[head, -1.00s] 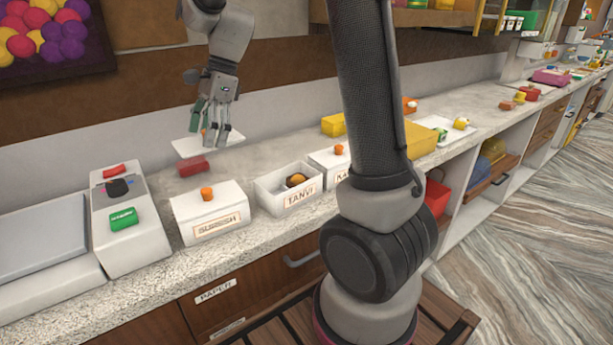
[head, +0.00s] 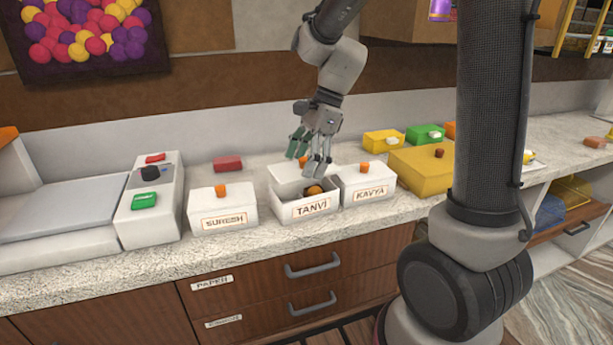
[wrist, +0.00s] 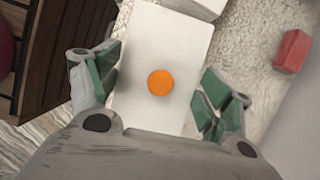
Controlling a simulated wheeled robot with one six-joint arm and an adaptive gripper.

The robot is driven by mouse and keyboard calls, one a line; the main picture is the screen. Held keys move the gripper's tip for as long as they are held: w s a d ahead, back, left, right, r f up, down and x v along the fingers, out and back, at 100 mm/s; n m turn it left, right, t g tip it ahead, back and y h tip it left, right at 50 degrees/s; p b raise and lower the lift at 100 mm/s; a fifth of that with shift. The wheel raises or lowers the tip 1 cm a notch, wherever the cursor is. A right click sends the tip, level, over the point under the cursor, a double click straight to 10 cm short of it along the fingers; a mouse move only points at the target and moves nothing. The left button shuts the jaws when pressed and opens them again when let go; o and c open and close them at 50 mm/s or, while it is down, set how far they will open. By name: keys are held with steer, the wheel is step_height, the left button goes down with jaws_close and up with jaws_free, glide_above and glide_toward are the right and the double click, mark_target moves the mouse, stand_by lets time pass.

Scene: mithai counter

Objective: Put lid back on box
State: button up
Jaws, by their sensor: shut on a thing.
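The open white box labelled TANVI (head: 311,209) stands on the counter, with a brown-orange round sweet (head: 314,191) inside. My gripper (head: 317,165) is over the back part of this box, pointing down. It is shut on the white lid (head: 285,171), with its green-padded fingers at the lid's two long edges. The lid's orange knob (wrist: 160,82) sits between the fingers in the wrist view, where the lid (wrist: 150,40) hides what is beneath it. The lid is above the back of the box; I cannot tell whether it touches the rim.
Closed white boxes SURESH (head: 222,216) and KAVYA (head: 367,187) stand left and right, KAVYA close by. A red block (head: 228,163) lies behind. A yellow box (head: 425,170) is farther right; a scale (head: 150,205) is at the left.

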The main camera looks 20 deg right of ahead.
steer(key=shift+f, duration=1.8)
steer(key=shift+f, duration=0.2)
steer(key=shift+f, duration=0.4)
steer(key=o, duration=1)
